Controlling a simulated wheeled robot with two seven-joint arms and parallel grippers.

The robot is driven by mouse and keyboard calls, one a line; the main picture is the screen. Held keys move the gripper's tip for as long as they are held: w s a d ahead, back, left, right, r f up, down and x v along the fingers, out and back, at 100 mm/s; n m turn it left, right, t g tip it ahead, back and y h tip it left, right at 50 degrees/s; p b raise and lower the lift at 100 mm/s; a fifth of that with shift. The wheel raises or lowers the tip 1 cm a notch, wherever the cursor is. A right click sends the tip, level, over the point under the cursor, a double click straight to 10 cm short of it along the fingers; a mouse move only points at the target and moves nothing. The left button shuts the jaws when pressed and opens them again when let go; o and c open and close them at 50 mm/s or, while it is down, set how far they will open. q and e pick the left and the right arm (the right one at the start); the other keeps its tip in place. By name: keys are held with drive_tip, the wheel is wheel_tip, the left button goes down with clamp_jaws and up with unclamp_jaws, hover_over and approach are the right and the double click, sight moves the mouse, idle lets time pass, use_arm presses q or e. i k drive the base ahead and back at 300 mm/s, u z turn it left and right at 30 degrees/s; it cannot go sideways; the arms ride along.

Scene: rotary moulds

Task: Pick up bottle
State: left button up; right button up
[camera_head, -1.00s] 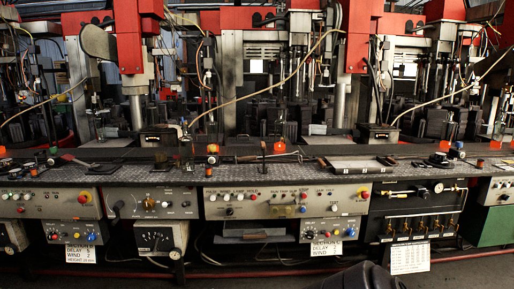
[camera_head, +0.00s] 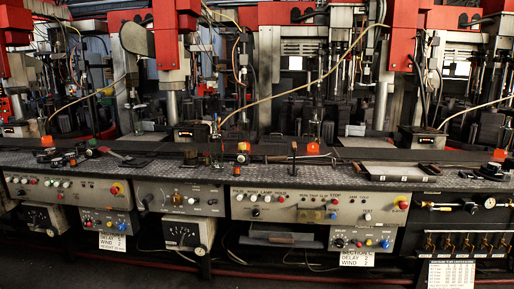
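I cannot make out a bottle for certain. A small orange-red object (camera_head: 313,147) stands on the far side of the long bench (camera_head: 250,172), right of centre. Another bright orange object (camera_head: 47,141) is at the far left, on the machine side of the bench. Both are too small to tell whether they are bottles. Neither of my grippers is in view.
Control panels (camera_head: 180,198) with knobs and buttons line the bench front. Red and grey machines (camera_head: 172,40) with hoses stand behind it. Tools and small parts lie on the bench top. A flat grey plate (camera_head: 393,170) lies at the right.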

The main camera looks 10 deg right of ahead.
sight(215, 140)
drive_tip(key=z, duration=0.5)
drive_tip(key=i, duration=1.75)
drive_tip(key=u, duration=0.75)
